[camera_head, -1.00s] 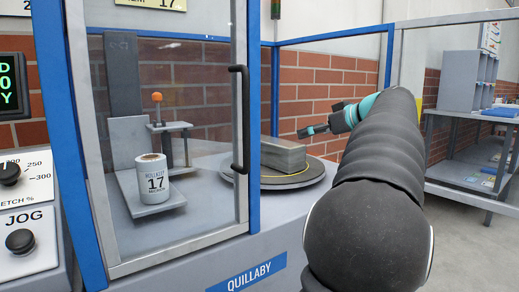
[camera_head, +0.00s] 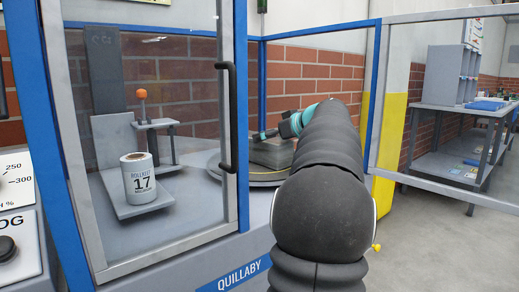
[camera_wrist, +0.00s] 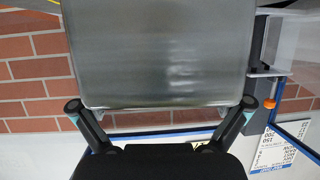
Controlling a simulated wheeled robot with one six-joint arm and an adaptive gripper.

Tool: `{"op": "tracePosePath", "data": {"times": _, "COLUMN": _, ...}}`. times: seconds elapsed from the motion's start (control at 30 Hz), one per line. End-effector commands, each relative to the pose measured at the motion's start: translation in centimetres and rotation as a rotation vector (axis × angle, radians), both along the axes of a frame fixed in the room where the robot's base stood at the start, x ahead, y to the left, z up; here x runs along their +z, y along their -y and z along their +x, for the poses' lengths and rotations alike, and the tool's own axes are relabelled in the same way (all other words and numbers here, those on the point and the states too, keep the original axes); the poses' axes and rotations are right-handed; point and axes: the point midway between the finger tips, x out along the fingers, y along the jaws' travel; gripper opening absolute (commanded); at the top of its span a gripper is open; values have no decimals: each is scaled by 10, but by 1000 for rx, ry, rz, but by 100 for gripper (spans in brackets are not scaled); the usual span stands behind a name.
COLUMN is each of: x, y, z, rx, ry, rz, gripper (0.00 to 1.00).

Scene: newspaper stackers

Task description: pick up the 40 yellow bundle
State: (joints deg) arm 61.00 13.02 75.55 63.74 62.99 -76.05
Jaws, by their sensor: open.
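A grey, shiny block-shaped bundle (camera_head: 268,154) sits on the round turntable (camera_head: 224,172) behind the machine's glass door in the head view. I cannot read a number or see a yellow label on it. In the wrist view the bundle (camera_wrist: 165,50) fills the upper middle. My gripper (camera_wrist: 161,106) is open, its two fingertips spread near the bundle's left and right edges at its near end. I cannot tell whether they touch it. In the head view my gripper (camera_head: 265,135) is at the bundle's top, partly hidden by my arm.
The glass door (camera_head: 150,120) with a black handle (camera_head: 228,115) stands left of my arm. Behind it is a white roll marked 17 (camera_head: 140,180). Blue and grey frame posts surround the turntable. A shelf bench (camera_head: 465,112) stands at right, with open floor before it.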

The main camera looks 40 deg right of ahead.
Motion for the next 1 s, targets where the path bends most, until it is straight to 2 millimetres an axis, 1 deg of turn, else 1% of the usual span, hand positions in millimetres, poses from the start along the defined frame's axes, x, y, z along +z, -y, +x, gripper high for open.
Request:
{"op": "tracePosePath", "data": {"times": 0.03, "x": -2, "y": -3, "z": 8, "rx": 3, "ry": 0, "rz": 1, "gripper": 100}}
{"op": "tracePosePath", "data": {"times": 0.2, "x": -9, "y": -2, "z": 25, "rx": 2, "ry": -1, "rz": 1, "gripper": 100}}
{"op": "tracePosePath", "data": {"times": 0.47, "x": -11, "y": -1, "z": 27, "rx": 0, "ry": 0, "rz": 0, "gripper": 100}}
{"op": "tracePosePath", "data": {"times": 0.5, "x": -11, "y": -1, "z": 27, "rx": 0, "ry": 0, "rz": 0, "gripper": 98}}
{"op": "tracePosePath", "data": {"times": 0.57, "x": -11, "y": -1, "z": 27, "rx": 0, "ry": -1, "rz": 0, "gripper": 82}}
{"op": "tracePosePath", "data": {"times": 0.6, "x": -11, "y": -1, "z": 27, "rx": 0, "ry": -1, "rz": 0, "gripper": 72}}
{"op": "tracePosePath", "data": {"times": 0.67, "x": -11, "y": -1, "z": 27, "rx": 0, "ry": -1, "rz": 0, "gripper": 57}}
{"op": "tracePosePath", "data": {"times": 0.7, "x": -11, "y": -1, "z": 27, "rx": 0, "ry": -1, "rz": 0, "gripper": 48}}
{"op": "tracePosePath", "data": {"times": 0.77, "x": -11, "y": -1, "z": 27, "rx": 0, "ry": -1, "rz": 0, "gripper": 32}}
{"op": "tracePosePath", "data": {"times": 0.8, "x": -11, "y": -1, "z": 27, "rx": 0, "ry": -1, "rz": 0, "gripper": 22}}
{"op": "tracePosePath", "data": {"times": 0.87, "x": -11, "y": -2, "z": 27, "rx": 0, "ry": 0, "rz": 0, "gripper": 8}}
{"op": "tracePosePath", "data": {"times": 0.9, "x": -8, "y": -2, "z": 27, "rx": 0, "ry": 4, "rz": -2, "gripper": 1}}
{"op": "tracePosePath", "data": {"times": 1.0, "x": -8, "y": -2, "z": 27, "rx": 0, "ry": 3, "rz": -2, "gripper": 1}}
